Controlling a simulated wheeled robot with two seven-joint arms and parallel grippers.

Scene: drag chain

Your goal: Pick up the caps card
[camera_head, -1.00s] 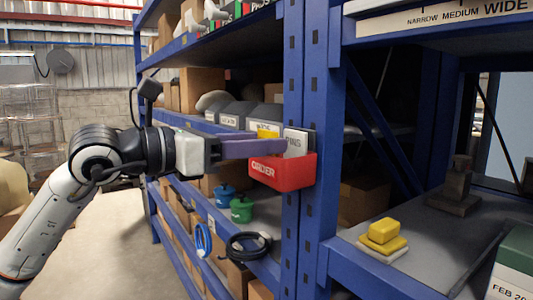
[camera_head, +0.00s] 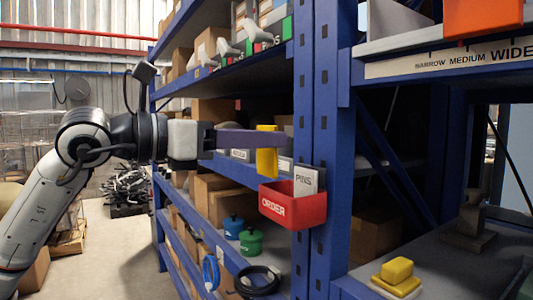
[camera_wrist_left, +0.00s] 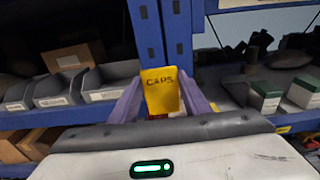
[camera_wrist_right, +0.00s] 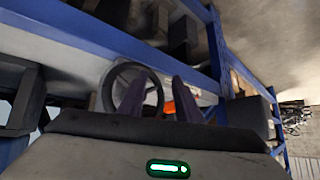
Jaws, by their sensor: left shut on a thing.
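The yellow caps card (camera_head: 267,163) is upright in my left gripper (camera_head: 268,139), in front of the blue shelf post. The purple fingers are shut on it. In the left wrist view the caps card (camera_wrist_left: 160,92) faces the camera between the fingers, with "CAPS" readable. In the head view it hangs just above and left of the red ORDER bin (camera_head: 292,208), which holds a grey PINS card (camera_head: 307,181). I cannot tell whether it touches the bin. My right gripper (camera_wrist_right: 159,80) shows only in the right wrist view, with its fingers apart and no held thing visible.
Blue shelf posts (camera_head: 304,90) stand close behind the card. Green (camera_head: 251,241) and blue (camera_head: 233,227) lidded pots and a black cable coil (camera_head: 258,281) sit on the lower shelf. A yellow block (camera_head: 396,271) lies at right.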

